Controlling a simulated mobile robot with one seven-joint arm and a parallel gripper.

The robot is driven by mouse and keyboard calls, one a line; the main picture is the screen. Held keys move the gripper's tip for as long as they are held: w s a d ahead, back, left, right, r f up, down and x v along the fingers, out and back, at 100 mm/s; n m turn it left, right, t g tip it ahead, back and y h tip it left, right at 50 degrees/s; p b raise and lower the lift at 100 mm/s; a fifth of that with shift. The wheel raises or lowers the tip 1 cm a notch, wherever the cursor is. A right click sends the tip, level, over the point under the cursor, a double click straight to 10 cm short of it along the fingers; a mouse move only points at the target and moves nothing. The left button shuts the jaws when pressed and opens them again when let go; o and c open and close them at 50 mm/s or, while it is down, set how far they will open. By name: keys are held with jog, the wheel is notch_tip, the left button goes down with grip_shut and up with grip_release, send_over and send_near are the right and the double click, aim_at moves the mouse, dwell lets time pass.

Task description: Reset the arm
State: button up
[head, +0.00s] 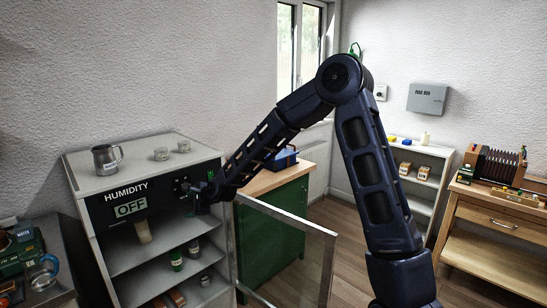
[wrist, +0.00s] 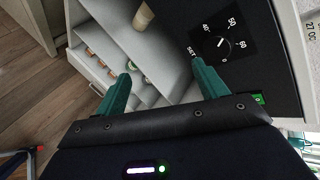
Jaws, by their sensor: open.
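My arm reaches across the head view from the lower right to the cabinet on the left. My gripper (head: 205,190) is in front of the black control panel of the humidity cabinet (head: 145,192). In the wrist view its two green fingers stand wide apart, and my gripper (wrist: 165,80) is open with nothing between the fingertips. A dial (wrist: 223,43) with a white pointer and printed numbers sits on the panel just beyond the right finger. It does not appear to be gripped. The panel's display (head: 130,208) reads OFF under the word HUMIDITY.
The cabinet's glass door (head: 290,255) stands open to the right of its shelves, close below my arm. Small bottles (head: 176,260) stand inside. A metal jug (head: 106,159) is on top. A green cupboard (head: 272,225) stands behind. A wooden workbench (head: 495,228) is at the right.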

jog(key=s+d+r+n+h, duration=0.1)
jog(key=d+r+n+h, duration=0.3)
jog(key=d, duration=0.8)
jog(key=s+d+r+n, duration=0.15)
jog(key=d+r, duration=0.35)
jog(key=d, duration=0.6)
jog(key=d+r+n+h, duration=0.25)
jog(key=d+r, duration=0.25)
jog(key=d, duration=0.7)
jog(key=s+d+r+n+h, duration=0.1)
jog(key=s+d+n, duration=0.1)
jog(key=s+d, duration=0.9)
jog(key=s+d+r+n+g+h, duration=0.1)
jog(key=s+d+r+n+h, duration=0.1)
jog(key=s+d, duration=1)
jog(key=shift+d+r+n, duration=0.15)
jog(key=shift+d+n, duration=0.45)
jog(key=shift+d, duration=0.2)
